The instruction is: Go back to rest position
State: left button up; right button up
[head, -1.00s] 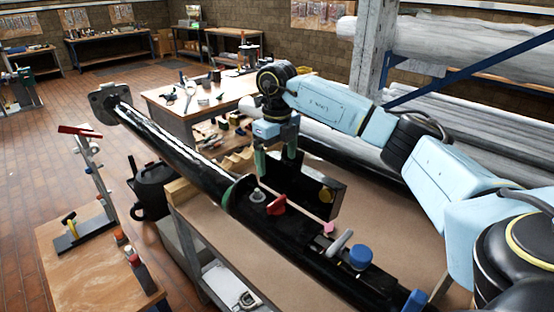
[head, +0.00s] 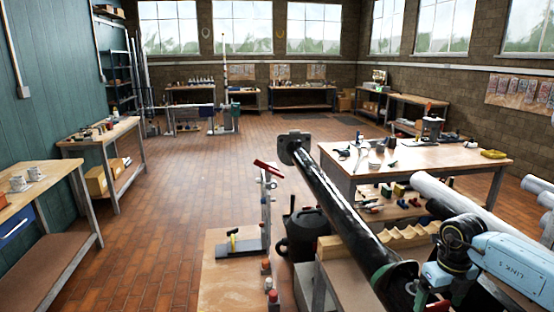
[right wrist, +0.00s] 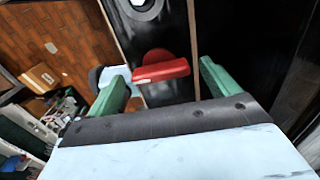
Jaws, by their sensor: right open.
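The long black mast (head: 340,205) slants from the middle of the head view to the lower right, with a grey flange plate (head: 293,148) at its far end. My right arm comes in at the lower right of the head view, and its fingers are not clearly shown there. In the right wrist view my right gripper (right wrist: 162,76) is open, with its two green fingers apart. A red handle (right wrist: 160,69) on a black surface shows between and beyond the fingers. I see no grip on it, and whether a finger touches it is unclear. My left gripper is not in view.
A wooden-topped workbench (head: 425,162) with tools stands behind the mast. A small bench (head: 228,284) with a red-topped stand (head: 267,195) and a black can (head: 305,232) are left of it. The brick floor (head: 190,180) is open at centre left.

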jog(key=shift+f, duration=0.25)
